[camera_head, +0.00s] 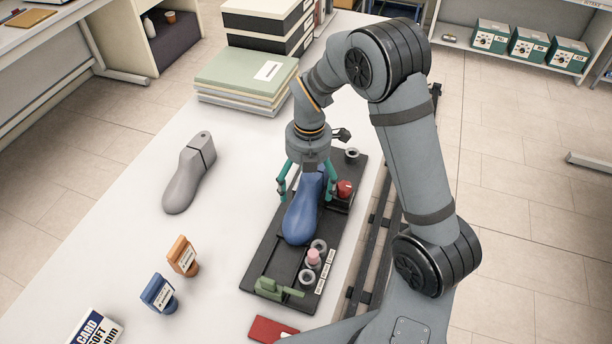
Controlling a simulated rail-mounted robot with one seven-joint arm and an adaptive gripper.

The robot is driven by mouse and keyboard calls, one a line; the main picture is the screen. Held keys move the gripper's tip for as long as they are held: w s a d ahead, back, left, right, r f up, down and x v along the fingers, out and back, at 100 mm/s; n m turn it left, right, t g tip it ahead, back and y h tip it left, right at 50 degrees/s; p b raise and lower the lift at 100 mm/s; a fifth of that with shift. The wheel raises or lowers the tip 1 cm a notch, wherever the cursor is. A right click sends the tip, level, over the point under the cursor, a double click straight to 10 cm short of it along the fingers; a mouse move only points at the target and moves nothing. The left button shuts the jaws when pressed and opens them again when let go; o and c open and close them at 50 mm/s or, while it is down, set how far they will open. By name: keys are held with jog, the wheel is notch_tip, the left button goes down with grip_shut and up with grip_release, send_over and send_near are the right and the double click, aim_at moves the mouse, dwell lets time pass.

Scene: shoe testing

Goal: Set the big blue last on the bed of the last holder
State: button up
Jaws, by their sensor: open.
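The big blue last (301,217) lies lengthwise over the black last holder (262,262), its rounded toe toward the front. It appears to rest on the holder's bed, but its underside is hidden. My gripper (307,198) is at the last's rear part, pointing down, with one teal finger on each side of it. The fingers are open, and I cannot tell whether either touches the last. The wrist hides part of the rear end of the last.
A grey last (190,172) lies on the white table to the left. Orange (183,256) and blue (159,293) stamp-like blocks stand at front left. A red knob (344,189), metal rings and a green clamp (277,289) sit on the holder. Folders (246,75) are stacked behind.

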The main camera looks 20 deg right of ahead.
notch_tip(320, 180, up, 13)
jog(key=p, duration=0.1)
jog(key=shift+d, duration=0.2)
